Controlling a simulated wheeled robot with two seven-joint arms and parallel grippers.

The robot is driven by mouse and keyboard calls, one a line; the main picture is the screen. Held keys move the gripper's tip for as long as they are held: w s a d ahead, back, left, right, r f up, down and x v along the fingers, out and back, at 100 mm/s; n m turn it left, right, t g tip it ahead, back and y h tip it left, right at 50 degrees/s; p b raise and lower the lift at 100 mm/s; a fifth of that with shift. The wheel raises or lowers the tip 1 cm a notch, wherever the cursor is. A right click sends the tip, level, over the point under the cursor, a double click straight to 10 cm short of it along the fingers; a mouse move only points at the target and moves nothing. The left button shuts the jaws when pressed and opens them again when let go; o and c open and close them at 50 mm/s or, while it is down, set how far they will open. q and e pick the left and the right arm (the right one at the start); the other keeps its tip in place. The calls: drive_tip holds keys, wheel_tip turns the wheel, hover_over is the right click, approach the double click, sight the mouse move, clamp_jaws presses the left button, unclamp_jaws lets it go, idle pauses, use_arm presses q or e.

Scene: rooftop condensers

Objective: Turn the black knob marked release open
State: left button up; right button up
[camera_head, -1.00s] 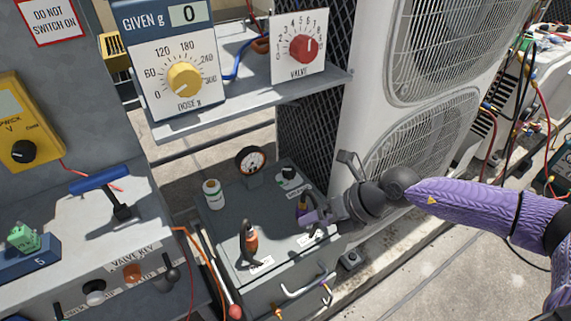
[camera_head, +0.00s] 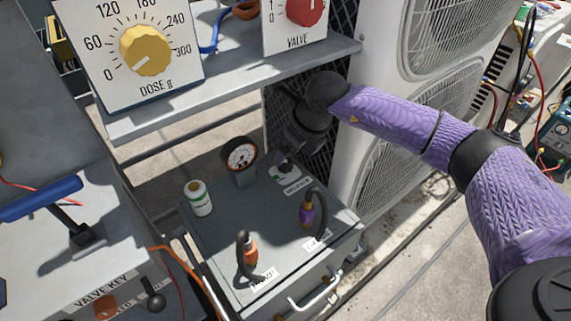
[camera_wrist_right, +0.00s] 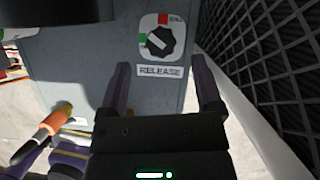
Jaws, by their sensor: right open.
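The black release knob (camera_wrist_right: 160,42) sits on a white plate with a red mark and a green mark, above a label reading RELEASE. Its pointer aims up-left, toward the green mark, in the right wrist view. In the head view the knob (camera_head: 284,168) is partly hidden under my right gripper (camera_head: 283,158). My right gripper (camera_wrist_right: 165,95) is open, its two fingers apart on either side of the label, with the knob just beyond the fingertips. I see nothing between the fingers. My left gripper is not in view.
The knob is on a grey box top (camera_head: 225,240) with a gauge (camera_head: 240,155), a white canister (camera_head: 198,198), and orange (camera_head: 248,252) and purple (camera_head: 307,212) hose fittings. A shelf (camera_head: 230,90) overhangs behind it. A black mesh panel (camera_wrist_right: 270,60) stands close on the right.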

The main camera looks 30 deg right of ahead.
sight(286, 162)
drive_tip(key=x, duration=0.1)
drive_tip(key=b+x, duration=0.1)
drive_tip(key=x, duration=0.2)
drive_tip(key=shift+s+d, duration=0.15)
drive_tip(key=shift+s, duration=0.15)
drive_tip(key=shift+w+f+b, duration=0.25)
drive_tip(key=shift+f+b, duration=0.2)
clamp_jaws()
